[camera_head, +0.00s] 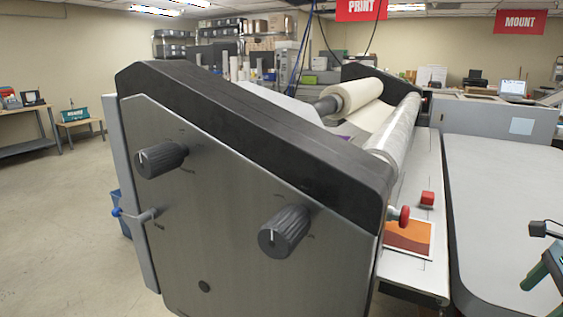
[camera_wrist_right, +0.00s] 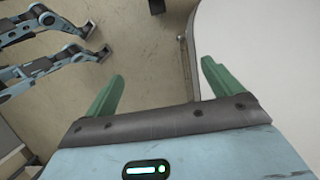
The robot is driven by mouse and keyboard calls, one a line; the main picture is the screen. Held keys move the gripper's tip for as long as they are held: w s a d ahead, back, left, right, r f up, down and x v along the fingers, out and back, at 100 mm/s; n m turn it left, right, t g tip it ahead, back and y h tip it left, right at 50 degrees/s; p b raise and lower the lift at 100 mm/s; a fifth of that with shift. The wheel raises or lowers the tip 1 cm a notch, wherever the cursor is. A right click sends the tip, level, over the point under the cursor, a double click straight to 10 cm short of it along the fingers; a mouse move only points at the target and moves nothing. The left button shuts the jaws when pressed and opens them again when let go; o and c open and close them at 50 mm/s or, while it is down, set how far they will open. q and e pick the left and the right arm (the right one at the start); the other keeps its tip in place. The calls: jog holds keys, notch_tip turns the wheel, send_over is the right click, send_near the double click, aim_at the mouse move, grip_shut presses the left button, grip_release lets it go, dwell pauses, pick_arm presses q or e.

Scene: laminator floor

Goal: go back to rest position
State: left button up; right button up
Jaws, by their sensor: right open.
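My right gripper (camera_wrist_right: 162,70) shows in the right wrist view with its two green fingers wide apart and nothing between them. Floor and the edge of a pale surface (camera_wrist_right: 260,50) lie beyond the fingers. In the head view, green and black parts that look like the same gripper (camera_head: 540,276) reach in at the right edge, over or beside the grey table (camera_head: 495,190); the rest is cut off. The laminator (camera_head: 240,210) fills the middle of the head view. My left gripper is not seen in the head view.
The laminator's side panel has two dark knobs (camera_head: 161,158) (camera_head: 284,231) and a blue-tipped lever (camera_head: 135,215). Open floor (camera_head: 60,230) lies at left.

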jog(key=s+a+f+m+t+y+p, duration=0.1)
jog(key=s+a+f+m+t+y, duration=0.2)
jog(key=a, duration=0.7)
jog(key=s+a+f+m+t+y+p, duration=0.1)
jog(key=a+f+m+y, duration=0.4)
jog(key=a, duration=0.5)
jog(key=s+a+f+m+t+y, duration=0.15)
jog(key=a+m+y, duration=0.3)
jog(key=a, duration=0.55)
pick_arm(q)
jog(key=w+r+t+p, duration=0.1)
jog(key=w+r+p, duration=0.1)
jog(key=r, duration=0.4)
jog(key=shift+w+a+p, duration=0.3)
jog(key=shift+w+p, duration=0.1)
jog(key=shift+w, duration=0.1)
pick_arm(e)
jog(key=s+d+f+m+t+h, duration=0.1)
jog(key=s+f+m+h, duration=0.5)
jog(key=m, duration=1.1)
jog(key=s+d+f+m+h, duration=0.1)
jog(key=s+f+m+h, duration=0.6)
jog(key=s+f+m, duration=0.8)
jog(key=s+m, duration=0.1)
jog(key=s, duration=0.4)
jog(key=shift+s+f+m+t, duration=0.2)
jog(key=shift+m+t, duration=0.15)
